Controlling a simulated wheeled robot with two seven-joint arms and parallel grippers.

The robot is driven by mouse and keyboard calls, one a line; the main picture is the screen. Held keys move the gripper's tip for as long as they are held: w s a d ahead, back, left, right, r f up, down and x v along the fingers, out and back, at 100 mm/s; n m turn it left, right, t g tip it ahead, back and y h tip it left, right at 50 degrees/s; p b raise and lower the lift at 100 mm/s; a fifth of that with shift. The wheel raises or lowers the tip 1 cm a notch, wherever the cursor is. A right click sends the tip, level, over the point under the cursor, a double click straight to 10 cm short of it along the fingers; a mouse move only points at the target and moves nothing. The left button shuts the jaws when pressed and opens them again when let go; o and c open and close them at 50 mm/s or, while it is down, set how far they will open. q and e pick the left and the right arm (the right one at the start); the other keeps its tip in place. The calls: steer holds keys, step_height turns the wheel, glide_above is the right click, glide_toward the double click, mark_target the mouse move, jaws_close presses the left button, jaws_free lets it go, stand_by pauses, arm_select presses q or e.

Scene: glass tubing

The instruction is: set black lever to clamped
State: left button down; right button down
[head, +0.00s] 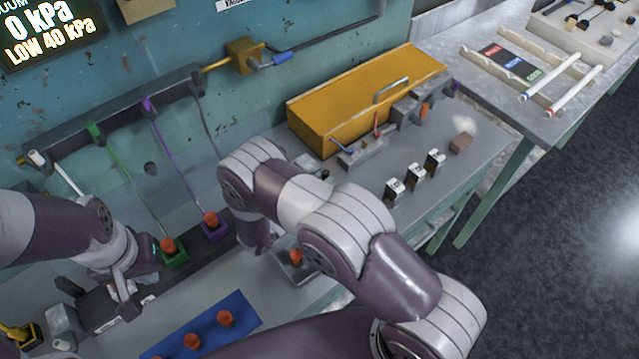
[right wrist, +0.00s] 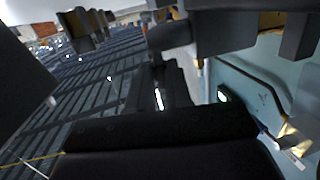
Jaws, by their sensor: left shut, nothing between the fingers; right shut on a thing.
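My right arm covers the middle of the bench in the head view, and its gripper is hidden behind my own wrist, close to the dark rail (head: 225,238). In the right wrist view my right gripper (right wrist: 163,98) is shut on a dark part, which appears to be the black lever; its outline and angle are hard to make out. My left gripper (head: 126,303) is shut and empty, low over the left end of the rail. I cannot tell from these frames which position the lever is in.
A green block (head: 176,258) and a purple block (head: 215,232) with orange knobs stand on the rail. A blue mat (head: 245,303) with orange knobs lies in front.

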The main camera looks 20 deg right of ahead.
steer(key=c, duration=1.1)
jaws_free()
steer(key=shift+o, duration=0.2)
steer(key=shift+a, duration=0.1)
steer(key=b+v, duration=0.4)
steer(key=v, duration=0.8)
steer(key=shift+s+a, duration=0.2)
steer(key=shift+a, duration=0.05)
